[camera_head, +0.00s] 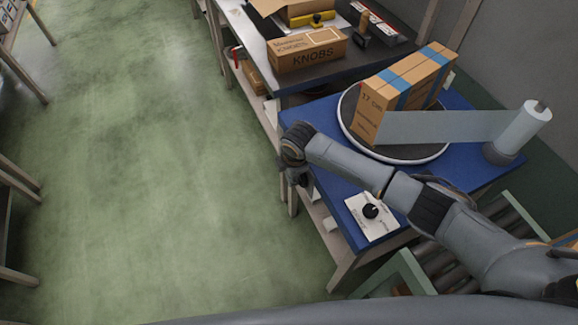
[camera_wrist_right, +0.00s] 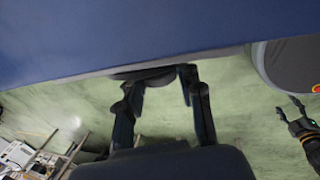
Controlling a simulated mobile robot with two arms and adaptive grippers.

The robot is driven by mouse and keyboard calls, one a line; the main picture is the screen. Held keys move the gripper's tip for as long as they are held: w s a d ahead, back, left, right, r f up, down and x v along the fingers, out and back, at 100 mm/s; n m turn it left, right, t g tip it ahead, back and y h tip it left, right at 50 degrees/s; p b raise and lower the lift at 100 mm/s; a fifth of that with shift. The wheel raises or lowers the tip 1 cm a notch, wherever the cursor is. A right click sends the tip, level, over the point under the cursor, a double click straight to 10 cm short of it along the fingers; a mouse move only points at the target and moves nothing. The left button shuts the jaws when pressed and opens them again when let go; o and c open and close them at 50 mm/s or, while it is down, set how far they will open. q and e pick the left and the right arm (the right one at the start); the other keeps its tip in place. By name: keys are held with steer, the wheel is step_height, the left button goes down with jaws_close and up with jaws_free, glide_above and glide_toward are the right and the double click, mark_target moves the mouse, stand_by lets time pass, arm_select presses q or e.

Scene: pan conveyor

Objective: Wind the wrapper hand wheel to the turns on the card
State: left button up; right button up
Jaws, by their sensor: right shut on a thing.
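The wrapper's round turntable (camera_head: 345,128) stands on a blue table (camera_head: 465,178) and bears a brown carton with blue bands (camera_head: 375,112). Grey film runs from the carton to an upright roll (camera_head: 520,128). My right gripper (camera_head: 297,176) is at the table's left edge. In the right wrist view, the right gripper (camera_wrist_right: 158,78) is shut on a dark rounded part under the table edge, apparently the hand wheel (camera_wrist_right: 145,75), mostly hidden. A white plate with a black knob (camera_head: 358,206) lies near the front edge; its print is unreadable. My left gripper (camera_wrist_right: 290,110) is open and empty.
A workbench behind holds a KNOBS box (camera_head: 307,52), an open carton and a stamp (camera_head: 363,28). A roller conveyor (camera_head: 475,248) lies at the front right, below my right arm. The green floor (camera_head: 150,150) at left is clear.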

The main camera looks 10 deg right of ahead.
steer(key=shift+s+t+y+p, duration=0.35)
steer(key=shift+t+p, duration=0.25)
steer(key=shift+t, duration=0.5)
steer(key=shift+d+f+t+y, duration=0.15)
steer(key=shift+t+y, duration=0.2)
steer(key=shift+t, duration=0.45)
steer(key=o, duration=1.1)
steer(key=v, duration=1.2)
steer(key=shift+s+f, duration=0.15)
steer(key=shift+o, duration=0.3)
